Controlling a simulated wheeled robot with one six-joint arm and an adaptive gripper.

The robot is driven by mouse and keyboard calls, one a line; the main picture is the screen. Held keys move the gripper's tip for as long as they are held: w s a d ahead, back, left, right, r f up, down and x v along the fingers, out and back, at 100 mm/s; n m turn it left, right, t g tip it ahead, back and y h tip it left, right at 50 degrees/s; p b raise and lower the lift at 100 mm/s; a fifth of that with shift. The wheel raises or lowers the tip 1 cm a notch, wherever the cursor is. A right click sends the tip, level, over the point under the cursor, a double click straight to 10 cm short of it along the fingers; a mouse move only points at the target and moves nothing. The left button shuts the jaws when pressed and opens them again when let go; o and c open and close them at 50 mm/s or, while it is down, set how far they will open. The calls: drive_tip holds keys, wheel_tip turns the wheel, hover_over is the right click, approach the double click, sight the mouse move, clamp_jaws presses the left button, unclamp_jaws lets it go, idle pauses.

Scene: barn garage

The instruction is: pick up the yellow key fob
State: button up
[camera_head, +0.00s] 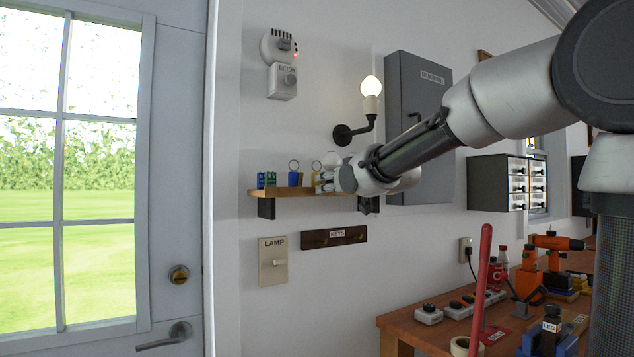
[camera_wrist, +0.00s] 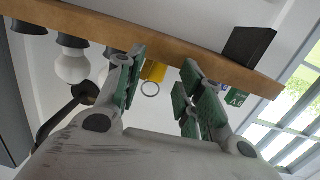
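I cannot see either finger touching the fob.
A lit wall lamp (camera_head: 371,88) hangs above right, close to my arm. A grey cabinet (camera_head: 412,110) is behind my arm. A key rack (camera_head: 334,237) hangs below.

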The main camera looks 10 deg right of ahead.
sight(316, 172)
drive_tip(key=shift+t, duration=0.5)
drive_tip(key=w, duration=0.2)
drive_tip(key=w+a+r, duration=0.1)
drive_tip(key=w, duration=0.2)
drive_tip(key=w+a+r, duration=0.1)
drive_tip(key=w, duration=0.1)
drive_tip(key=shift+w+r, duration=0.25)
drive_tip(key=shift+w, duration=0.15)
drive_tip(key=shift+c, duration=0.5)
drive_tip(key=c, duration=0.6)
